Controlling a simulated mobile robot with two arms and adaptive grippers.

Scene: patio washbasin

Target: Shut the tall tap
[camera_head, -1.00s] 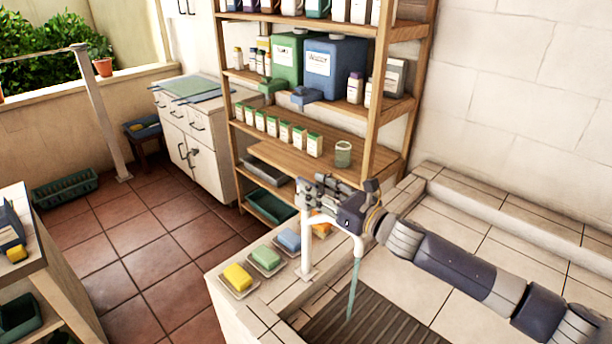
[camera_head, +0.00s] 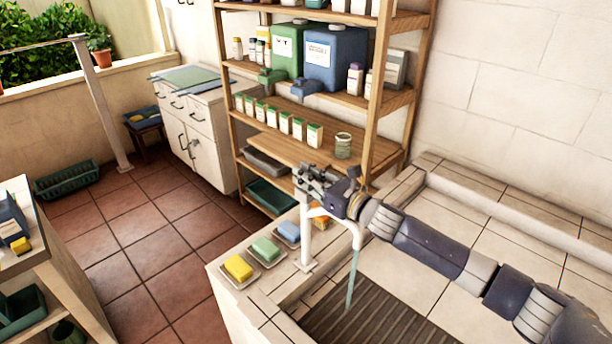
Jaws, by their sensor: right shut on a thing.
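The tall tap (camera_head: 307,236) is a white post with a curved spout at the left rim of the washbasin (camera_head: 375,322). A pale green stream of water (camera_head: 352,278) runs from its spout down to the ribbed basin floor. My right gripper (camera_head: 312,180) is at the top of the tap, shut on a part there that I take to be its handle. The gripper's own fingers hide most of that part. My left gripper is not in view.
Yellow (camera_head: 238,267), green (camera_head: 265,249) and blue (camera_head: 289,232) soaps lie on dishes along the basin's left ledge. An orange thing (camera_head: 320,219) is partly hidden behind the tap. A wooden shelf (camera_head: 372,120) with bottles and jugs stands behind. Tiled floor on the left is open.

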